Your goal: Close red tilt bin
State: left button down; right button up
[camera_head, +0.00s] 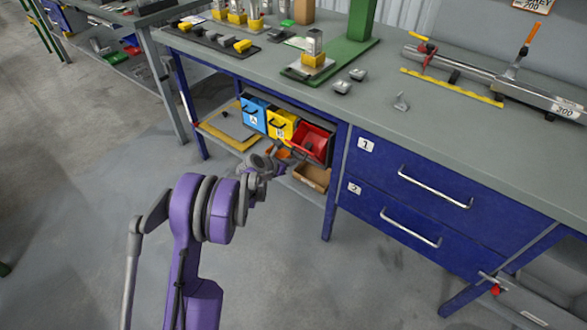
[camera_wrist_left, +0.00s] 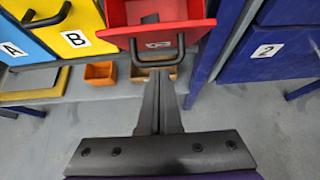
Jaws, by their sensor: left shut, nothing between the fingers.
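The red tilt bin (camera_head: 318,139) hangs tipped open under the bench top, at the right end of a row of bins. In the left wrist view the red bin (camera_wrist_left: 194,28) shows its open top, a dark item inside and a dark front handle (camera_wrist_left: 181,50). My left gripper (camera_head: 280,163) is in front of the bins, low by the red one. In the left wrist view its fingers (camera_wrist_left: 158,76) are shut and empty, with the tips just below the handle. I cannot tell whether they touch it. My right gripper is in neither view.
A yellow bin B (camera_head: 280,124) and a blue bin A (camera_head: 254,113) stand left of the red bin. Blue drawers (camera_head: 440,195) with bar handles are to the right. An orange box (camera_wrist_left: 100,74) and a brown box (camera_head: 312,177) sit below the bins. The floor in front is clear.

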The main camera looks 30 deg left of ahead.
aim_at(299, 148)
pick_arm(q)
jog(key=shift+w+r+g, duration=0.4)
jog(key=shift+r+g, duration=0.1)
jog(key=shift+r, duration=0.1)
jog(key=shift+g, duration=0.5)
jog(key=shift+w+d+r, duration=0.1)
jog(key=shift+w+r, duration=1.35)
jog(key=shift+r, duration=0.05)
jog(key=shift+w+d+r, duration=0.1)
jog(key=shift+w+r, duration=0.3)
jog(key=shift+w, duration=0.2)
jog(key=shift+w+r, duration=0.35)
jog(key=shift+w, duration=0.2)
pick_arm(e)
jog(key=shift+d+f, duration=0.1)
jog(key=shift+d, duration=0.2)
